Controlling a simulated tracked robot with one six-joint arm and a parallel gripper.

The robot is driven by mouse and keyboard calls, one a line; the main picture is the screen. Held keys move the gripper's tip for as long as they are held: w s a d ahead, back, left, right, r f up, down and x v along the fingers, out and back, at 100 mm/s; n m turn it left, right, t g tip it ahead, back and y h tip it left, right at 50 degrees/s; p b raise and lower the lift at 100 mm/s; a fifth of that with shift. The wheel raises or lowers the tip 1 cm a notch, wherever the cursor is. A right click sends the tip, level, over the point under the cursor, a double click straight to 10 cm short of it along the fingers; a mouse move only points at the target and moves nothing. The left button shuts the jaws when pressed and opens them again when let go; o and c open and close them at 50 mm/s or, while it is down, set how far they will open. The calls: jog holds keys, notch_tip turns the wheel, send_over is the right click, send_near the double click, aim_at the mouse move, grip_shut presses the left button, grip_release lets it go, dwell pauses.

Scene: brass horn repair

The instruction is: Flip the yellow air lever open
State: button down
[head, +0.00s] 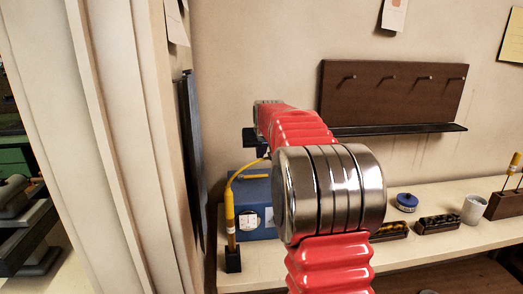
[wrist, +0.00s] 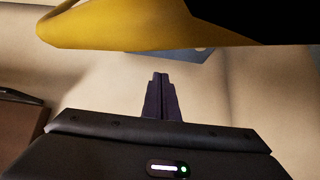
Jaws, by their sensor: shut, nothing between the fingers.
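A blue box (head: 257,205) with round white gauges on its front stands on the bench at the left. A short yellow bar, which looks like the air lever (head: 252,177), lies across the box near its top front edge. My gripper (wrist: 160,76) is shut and empty, its two dark fingers together. In the head view it hangs above and behind the box, partly hidden by my red arm. A large yellow shape (wrist: 150,25) fills the top of the wrist view, close to the camera; I cannot tell whether it is the lever or the hose.
A yellow-handled torch (head: 229,213) with a yellow hose stands in a dark holder left of the box. A dark peg rack (head: 393,95) hangs on the wall. A blue tin (head: 407,201), small trays (head: 438,223) and a pale cup (head: 474,209) stand along the bench (head: 440,243).

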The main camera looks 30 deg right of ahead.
aim_at(255, 177)
jog(key=x, duration=0.4)
jog(key=shift+w+d+f, duration=0.1)
jog(key=shift+w+f, duration=0.05)
jog(key=shift+f, duration=0.1)
jog(key=shift+s+a+f, duration=0.25)
jog(key=shift+s+f, duration=0.25)
jog(key=shift+f, duration=0.3)
jog(key=shift+s+a+f, duration=0.2)
jog(key=shift+s+f, duration=0.3)
jog(key=shift+f, duration=0.25)
jog(key=shift+a, duration=0.25)
